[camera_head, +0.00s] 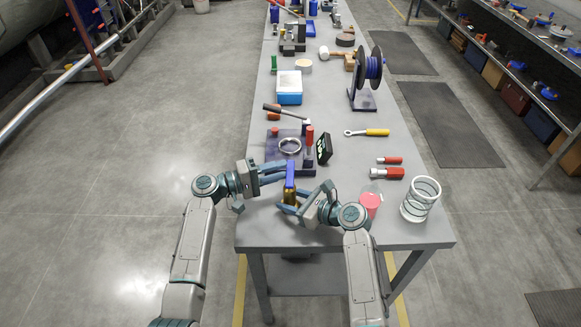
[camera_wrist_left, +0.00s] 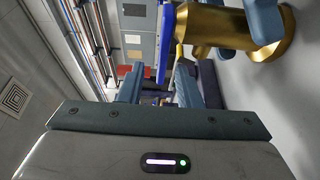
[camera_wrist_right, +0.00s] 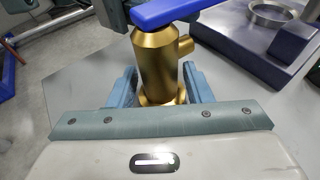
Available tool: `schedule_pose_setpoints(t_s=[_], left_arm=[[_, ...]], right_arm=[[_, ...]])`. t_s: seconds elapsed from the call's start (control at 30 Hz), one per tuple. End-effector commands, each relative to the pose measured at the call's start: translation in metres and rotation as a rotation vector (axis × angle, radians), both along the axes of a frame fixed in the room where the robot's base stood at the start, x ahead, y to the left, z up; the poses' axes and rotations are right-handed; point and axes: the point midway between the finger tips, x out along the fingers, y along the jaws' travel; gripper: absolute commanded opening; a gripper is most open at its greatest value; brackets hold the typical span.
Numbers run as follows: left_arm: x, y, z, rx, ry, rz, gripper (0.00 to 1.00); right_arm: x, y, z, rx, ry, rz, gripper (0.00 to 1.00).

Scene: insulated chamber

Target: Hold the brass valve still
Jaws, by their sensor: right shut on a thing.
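The brass valve (camera_head: 290,196) stands upright near the front of the workbench, with a blue lever handle (camera_head: 290,176) on top. My right gripper (camera_head: 290,207) is shut on the brass body, low down near its base; the body also shows between the fingers in the right wrist view (camera_wrist_right: 157,65). My left gripper (camera_head: 286,172) is open, with its fingers level with the blue handle and pointing at it. In the left wrist view the handle (camera_wrist_left: 165,45) lies between or just past the fingertips; I cannot tell if it touches them. The lower body is partly hidden by my right fingers.
A dark base with a metal ring (camera_head: 290,146) sits just behind the valve. A red-topped cylinder (camera_head: 371,200) and a coil spring (camera_head: 420,199) stand to the right.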

Motion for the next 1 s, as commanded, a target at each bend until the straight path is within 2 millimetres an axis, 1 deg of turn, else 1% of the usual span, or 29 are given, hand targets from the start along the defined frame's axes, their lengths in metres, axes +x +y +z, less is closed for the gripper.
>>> schedule_pose_setpoints(t_s=[0.03,0.1,0.23,0.4,0.63,0.7,0.8,1.0], left_arm=[[0.003,-0.009,0.0,-0.002,-0.002,-0.001,0.31],[0.007,-0.019,0.0,-0.002,-0.001,-0.001,0.31],[0.011,-0.032,-0.001,0.0,0.001,-0.001,0.31],[0.014,-0.038,-0.001,0.001,-0.001,0.001,0.31],[0.014,-0.038,-0.001,0.001,-0.001,0.001,0.31],[0.014,-0.038,-0.001,0.001,-0.001,0.001,0.17],[0.014,-0.038,-0.001,0.001,-0.001,0.001,0.0],[0.014,-0.038,0.0,0.001,-0.003,0.001,0.0]], right_arm=[[-0.004,-0.001,-0.009,-0.008,0.014,0.003,0.16],[-0.004,-0.001,-0.009,-0.008,0.015,0.003,0.16],[-0.004,-0.001,-0.009,-0.008,0.014,0.003,0.16],[-0.004,-0.001,-0.009,-0.008,0.015,0.003,0.16],[-0.004,-0.001,-0.009,-0.008,0.014,0.003,0.16],[-0.004,-0.001,-0.009,-0.008,0.014,0.003,0.16],[-0.004,-0.001,-0.009,-0.008,0.014,0.003,0.16],[-0.003,-0.001,-0.009,-0.009,0.015,0.003,0.16]])
